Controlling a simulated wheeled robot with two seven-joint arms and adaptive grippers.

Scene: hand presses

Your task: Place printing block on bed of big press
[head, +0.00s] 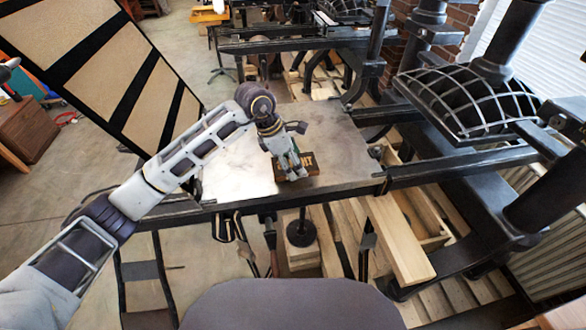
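The printing block (311,167) is a small brown block with pale raised letters. It appears to rest flat on the grey metal bed (235,172) of the big press, near its front edge. My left gripper (291,172) reaches down from above, with its fingers over the block's left part and hiding some of it. I cannot tell whether the fingers touch or grip the block, or how far apart they are. My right gripper is not in view.
A hinged frame with tan panels (85,60) stands tilted up at the bed's left. Wooden beams (398,240) lie below the bed. The bed around the block is clear.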

